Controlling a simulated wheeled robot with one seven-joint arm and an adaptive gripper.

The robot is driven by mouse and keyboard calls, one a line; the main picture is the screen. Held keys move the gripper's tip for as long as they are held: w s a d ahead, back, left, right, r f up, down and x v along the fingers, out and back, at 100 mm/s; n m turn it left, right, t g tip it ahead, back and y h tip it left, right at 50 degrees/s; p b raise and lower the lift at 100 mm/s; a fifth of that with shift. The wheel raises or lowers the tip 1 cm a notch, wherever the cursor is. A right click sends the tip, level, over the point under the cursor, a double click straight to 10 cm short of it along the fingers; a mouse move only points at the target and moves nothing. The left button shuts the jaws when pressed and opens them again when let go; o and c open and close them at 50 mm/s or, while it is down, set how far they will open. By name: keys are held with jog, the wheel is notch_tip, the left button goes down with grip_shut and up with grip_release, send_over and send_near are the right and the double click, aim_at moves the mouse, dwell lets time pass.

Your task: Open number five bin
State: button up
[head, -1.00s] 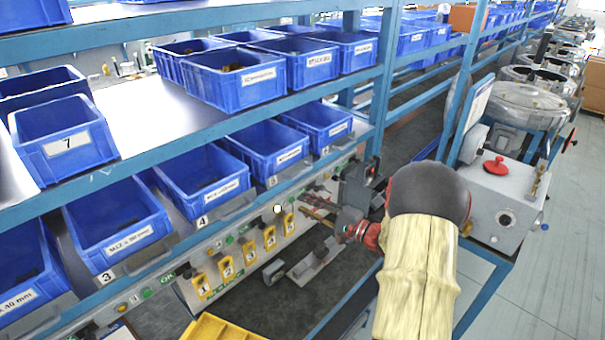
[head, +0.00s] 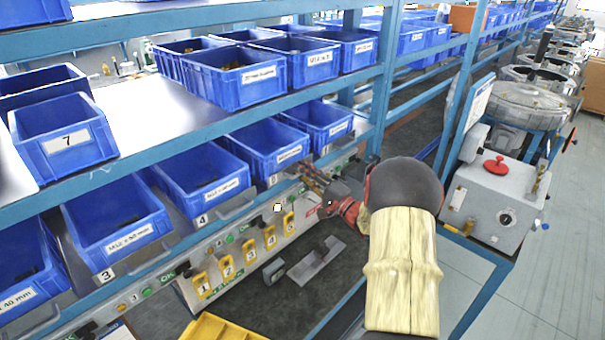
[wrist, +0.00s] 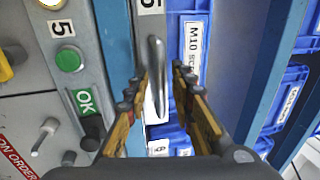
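The number five bin (head: 262,148) is a blue bin on the lower shelf, with a small "5" tag on the rail at its front. It also shows in the wrist view with an "M10" label (wrist: 192,50). A grey bar handle (wrist: 155,70) is on the rail beside the "5" tag (wrist: 149,3). My gripper (head: 312,178) is at this rail, right of the tag. In the wrist view my gripper (wrist: 160,85) is open, its fingers on either side of the handle. I cannot tell whether they touch it. The handle is hidden by my gripper in the head view.
Blue bins tagged 4 (head: 205,175) and 3 (head: 115,220) stand to the left, another bin (head: 320,120) to the right. Below the rail is a panel with yellow numbered holders (head: 270,237). A green button (wrist: 68,60) lies near the fingers. A blue post (head: 383,85) stands right.

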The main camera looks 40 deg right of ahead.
jog(key=c, duration=0.3)
grip_shut()
dwell(0.6)
